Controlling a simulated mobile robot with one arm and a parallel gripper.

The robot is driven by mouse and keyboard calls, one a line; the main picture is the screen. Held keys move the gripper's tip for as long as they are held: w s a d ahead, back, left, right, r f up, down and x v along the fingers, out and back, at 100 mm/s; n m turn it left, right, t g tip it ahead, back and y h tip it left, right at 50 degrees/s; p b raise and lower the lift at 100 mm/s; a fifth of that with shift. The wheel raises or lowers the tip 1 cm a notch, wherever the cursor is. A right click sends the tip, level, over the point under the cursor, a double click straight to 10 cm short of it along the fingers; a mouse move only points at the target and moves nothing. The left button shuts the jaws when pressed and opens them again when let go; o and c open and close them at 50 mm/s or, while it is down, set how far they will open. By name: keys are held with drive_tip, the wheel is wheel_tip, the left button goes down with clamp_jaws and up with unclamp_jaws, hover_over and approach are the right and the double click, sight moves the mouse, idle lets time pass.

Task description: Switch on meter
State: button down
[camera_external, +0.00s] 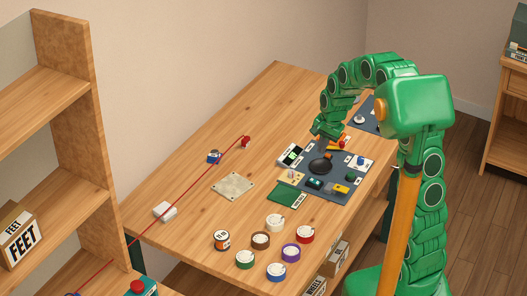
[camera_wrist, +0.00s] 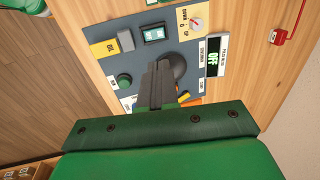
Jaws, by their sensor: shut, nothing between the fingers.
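A panel meter with a black display and green characters that look like "OFF" (camera_wrist: 213,58) sits at the right edge of the grey board in the wrist view. It is likely the white-framed unit with a green-lit display (camera_external: 292,155) in the external view. My gripper (camera_wrist: 158,68) is shut and empty, its dark fingers pointing at the board. In the external view my gripper (camera_external: 327,150) is above the board, close to a black round knob (camera_external: 320,164). The fingers partly cover this knob (camera_wrist: 177,66) in the wrist view. I cannot tell whether they touch it.
The grey board (camera_wrist: 100,25) also carries a rocker switch with a green face (camera_wrist: 154,34), a green button (camera_wrist: 124,80), a yellow part (camera_wrist: 103,48) and a white dial with a red pointer (camera_wrist: 196,24). Several tape rolls (camera_external: 275,223) stand near the front.

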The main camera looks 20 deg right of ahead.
sight(317, 182)
drive_tip(key=f, duration=0.4)
drive_tip(key=w+a+f, duration=0.1)
drive_tip(key=f, duration=0.8)
drive_tip(key=shift+w+a, duration=0.4)
drive_tip(key=shift+f, duration=0.1)
drive_tip(key=shift+w+f+g+h, duration=0.15)
drive_tip(key=shift+f+g+h, duration=0.1)
drive_tip(key=shift+g+h, duration=0.05)
drive_tip(key=shift+s+d, duration=0.65)
drive_tip(key=shift+s, duration=0.1)
drive_tip(key=shift+a, duration=0.1)
drive_tip(key=shift+r, duration=0.65)
wheel_tip(317, 182, up, 13)
drive_tip(key=d, duration=0.1)
drive_tip(key=shift+s+d, duration=0.15)
drive_tip(key=shift+s, duration=0.3)
